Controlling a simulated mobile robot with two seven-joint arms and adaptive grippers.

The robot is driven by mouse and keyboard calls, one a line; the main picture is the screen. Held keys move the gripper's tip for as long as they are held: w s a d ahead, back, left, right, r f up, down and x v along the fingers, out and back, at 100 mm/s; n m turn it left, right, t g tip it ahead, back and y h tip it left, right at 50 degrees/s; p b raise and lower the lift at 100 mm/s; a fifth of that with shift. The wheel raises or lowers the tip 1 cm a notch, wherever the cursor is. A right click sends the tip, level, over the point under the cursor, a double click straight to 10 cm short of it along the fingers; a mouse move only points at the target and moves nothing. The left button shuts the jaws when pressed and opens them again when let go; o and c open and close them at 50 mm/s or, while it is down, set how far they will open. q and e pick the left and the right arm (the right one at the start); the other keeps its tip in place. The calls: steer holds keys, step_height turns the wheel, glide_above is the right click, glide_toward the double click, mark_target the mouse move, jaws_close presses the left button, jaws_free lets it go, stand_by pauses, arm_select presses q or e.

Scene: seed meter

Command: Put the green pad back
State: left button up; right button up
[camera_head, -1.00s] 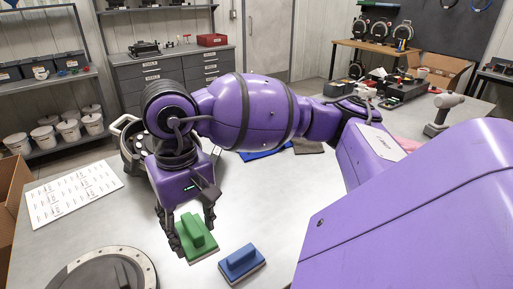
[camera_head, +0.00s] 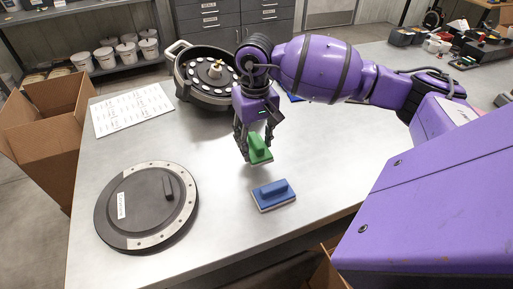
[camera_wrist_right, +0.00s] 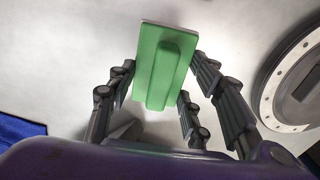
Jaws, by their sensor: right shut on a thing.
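The green pad (camera_head: 259,152) is a flat block with a raised grip bar. My right gripper (camera_head: 249,143) points down over the table and is shut on the green pad. In the right wrist view the green pad (camera_wrist_right: 165,70) shows between the gripper's fingers (camera_wrist_right: 160,95), grip bar facing the camera. Whether the pad touches the table is hard to tell. A blue pad (camera_head: 273,191) of like shape lies on the table just in front of it, apart from it. My left gripper is not in view.
A round dark lid (camera_head: 145,205) with a pale ring lies at the table's left. An open round seed meter housing (camera_head: 205,75) stands behind, beside a white printed sheet (camera_head: 133,108). A cardboard box (camera_head: 45,125) stands off the left edge. Bare table lies between lid and pads.

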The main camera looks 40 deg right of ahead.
mark_target(256, 150)
steer(key=shift+w+d+f, duration=0.2)
steer(key=shift+w+f, duration=0.1)
steer(key=shift+f, duration=0.1)
steer(key=shift+w+d+f, duration=0.1)
steer(key=shift+f, duration=0.85)
steer(key=shift+w+d+f, duration=0.1)
steer(key=shift+f, duration=0.8)
steer(key=shift+f, duration=0.1)
steer(key=shift+f, duration=0.2)
steer(key=o, duration=1)
steer(key=shift+r, duration=0.1)
steer(key=shift+r, duration=0.1)
